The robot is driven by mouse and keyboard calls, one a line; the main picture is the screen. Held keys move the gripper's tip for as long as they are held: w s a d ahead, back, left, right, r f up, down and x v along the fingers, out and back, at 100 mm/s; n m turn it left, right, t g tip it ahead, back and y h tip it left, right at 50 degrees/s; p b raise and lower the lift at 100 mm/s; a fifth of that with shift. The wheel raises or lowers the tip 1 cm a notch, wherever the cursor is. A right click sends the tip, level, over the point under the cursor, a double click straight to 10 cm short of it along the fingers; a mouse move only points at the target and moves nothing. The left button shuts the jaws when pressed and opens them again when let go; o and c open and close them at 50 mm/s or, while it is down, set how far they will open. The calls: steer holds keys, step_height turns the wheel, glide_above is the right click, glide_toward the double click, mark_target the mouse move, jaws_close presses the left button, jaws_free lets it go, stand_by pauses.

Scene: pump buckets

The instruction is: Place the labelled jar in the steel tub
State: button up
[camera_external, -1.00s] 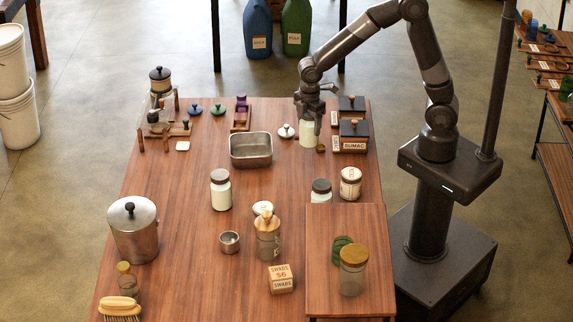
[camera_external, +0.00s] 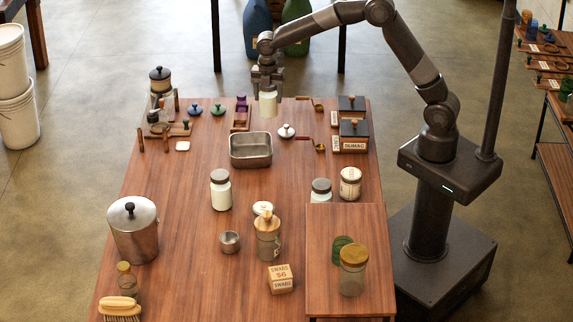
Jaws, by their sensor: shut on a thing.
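My gripper (camera_external: 268,84) is shut on a pale, whitish jar (camera_external: 268,104), held upright in the air at the far side of the table. The gripper hides the jar's top, and I cannot make out a label on it. The steel tub (camera_external: 250,162) is a shallow rectangular metal pan on the table. It stands nearer the camera than the held jar and slightly left of it in the picture. The tub looks empty.
A white-knobbed lid (camera_external: 286,131) and brass scoops (camera_external: 319,147) lie right of the tub. A small purple-topped wooden rack (camera_external: 241,117) stands behind it. A white jar (camera_external: 220,190) stands in front. Dark boxes (camera_external: 353,135) are at the right. The wood just left of the tub is clear.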

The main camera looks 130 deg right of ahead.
steer(key=shift+w+d+f, duration=0.15)
steer(key=shift+w+f, duration=0.05)
steer(key=shift+w, duration=0.1)
steer(key=shift+w+a+f, duration=0.5)
steer(key=shift+w+f, duration=1.25)
steer(key=shift+w+a+f, duration=0.55)
steer(key=shift+w+f, duration=1.25)
steer(key=shift+w+a+f, duration=0.5)
steer(key=shift+w+f, duration=1.25)
steer(key=shift+f, duration=0.1)
steer(key=o, duration=1.2)
